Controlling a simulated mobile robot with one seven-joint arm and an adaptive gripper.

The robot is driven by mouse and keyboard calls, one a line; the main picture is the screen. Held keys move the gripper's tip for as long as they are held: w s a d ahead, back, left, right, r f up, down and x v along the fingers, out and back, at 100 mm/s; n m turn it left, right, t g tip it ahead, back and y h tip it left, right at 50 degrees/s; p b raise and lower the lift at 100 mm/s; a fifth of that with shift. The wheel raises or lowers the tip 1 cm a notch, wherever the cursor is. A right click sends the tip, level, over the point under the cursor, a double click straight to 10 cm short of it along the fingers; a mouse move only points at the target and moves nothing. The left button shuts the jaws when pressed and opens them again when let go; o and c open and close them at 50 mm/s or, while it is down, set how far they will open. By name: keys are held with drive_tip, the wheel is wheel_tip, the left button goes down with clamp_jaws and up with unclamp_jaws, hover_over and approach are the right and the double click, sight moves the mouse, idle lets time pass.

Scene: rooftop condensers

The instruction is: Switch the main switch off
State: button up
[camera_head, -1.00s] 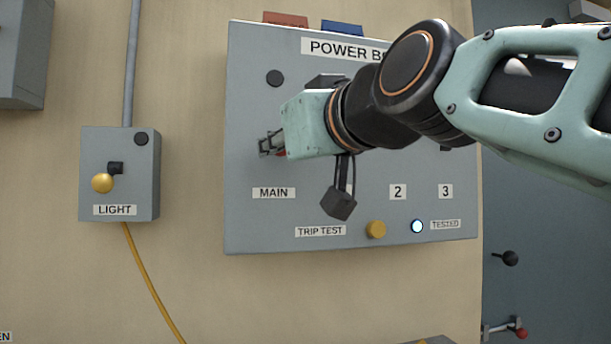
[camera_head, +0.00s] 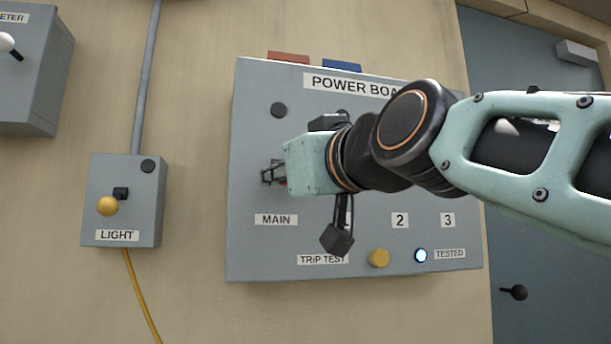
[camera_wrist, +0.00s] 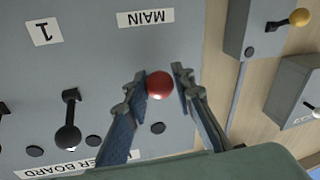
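The main switch's round red knob (camera_wrist: 159,85) shows in the wrist view, between the two fingers of my gripper (camera_wrist: 160,80). The gripper is open around it. The left finger is close to the knob or touching it, and a narrow gap shows on the right. In the head view my gripper (camera_head: 273,173) is at the power board (camera_head: 255,245), just above the MAIN label (camera_head: 276,219). Only a sliver of red shows there; my gripper hides the rest of the switch. The MAIN label (camera_wrist: 146,18) appears upside down in the wrist view.
A black-knobbed lever (camera_wrist: 68,138) is beside the knob in the wrist view. A LIGHT box (camera_head: 124,222) with a yellow knob is left of the board. A yellow TRIP TEST button (camera_head: 379,258) and lit TESTED lamp (camera_head: 421,256) are low on the board.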

drive_tip(key=o, duration=0.3)
drive_tip(key=shift+o, duration=0.2)
drive_tip(key=v, duration=1.2)
